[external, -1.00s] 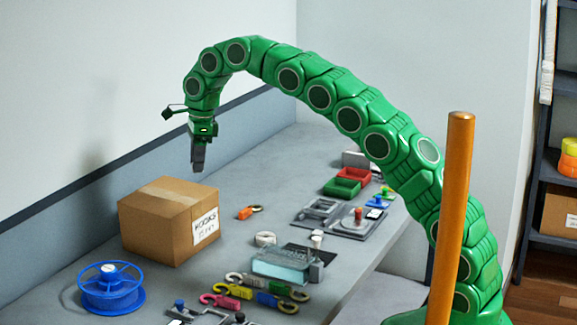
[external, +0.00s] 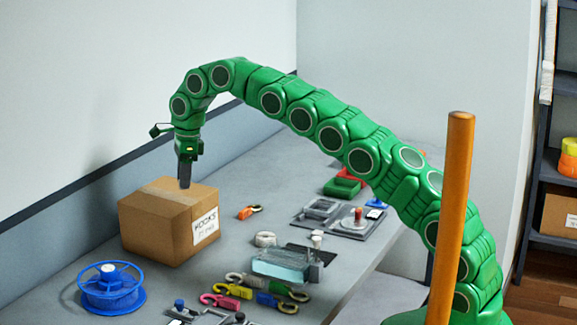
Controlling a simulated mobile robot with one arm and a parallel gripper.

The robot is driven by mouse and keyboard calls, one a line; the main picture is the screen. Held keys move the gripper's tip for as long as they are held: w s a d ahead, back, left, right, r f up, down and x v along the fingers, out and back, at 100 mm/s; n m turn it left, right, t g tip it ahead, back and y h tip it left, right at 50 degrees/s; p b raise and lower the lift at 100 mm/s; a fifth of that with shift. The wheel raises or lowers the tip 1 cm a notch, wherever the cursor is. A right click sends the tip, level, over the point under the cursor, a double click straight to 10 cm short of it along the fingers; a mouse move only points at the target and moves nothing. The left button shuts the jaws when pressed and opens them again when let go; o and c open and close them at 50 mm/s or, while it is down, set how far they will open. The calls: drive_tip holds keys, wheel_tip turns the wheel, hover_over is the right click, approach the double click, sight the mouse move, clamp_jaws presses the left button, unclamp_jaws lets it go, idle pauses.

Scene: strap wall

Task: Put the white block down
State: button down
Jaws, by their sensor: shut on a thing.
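My gripper (external: 185,182) is shut, pointing down, with its dark fingertips at the top of the cardboard box (external: 150,222) in the picture. Whether the fingertips touch the box or hang above or behind it, I cannot tell. The white block cannot be made out in this view; what sits between the fingers is too small and dark to see.
The box stands on the grey bench (external: 225,285) near the wall. A blue spool (external: 112,295) is at front left. Coloured hooks (external: 262,290), a clear case (external: 282,264) and a white ring (external: 265,239) lie right of the box. Green and red bins (external: 345,187) stand farther back. An orange post (external: 450,230) rises in front.

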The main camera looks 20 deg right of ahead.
drive_tip(key=shift+f, duration=1.65)
drive_tip(key=c, duration=0.9)
unclamp_jaws()
drive_tip(key=shift+f, duration=0.1)
drive_tip(key=shift+o, duration=0.2)
drive_tip(key=r, duration=0.7)
drive_tip(key=shift+w+d+r, duration=0.1)
drive_tip(key=shift+d+r, duration=0.05)
drive_tip(key=shift+d, duration=0.15)
drive_tip(key=shift+d+r, duration=0.1)
drive_tip(key=shift+r, duration=0.1)
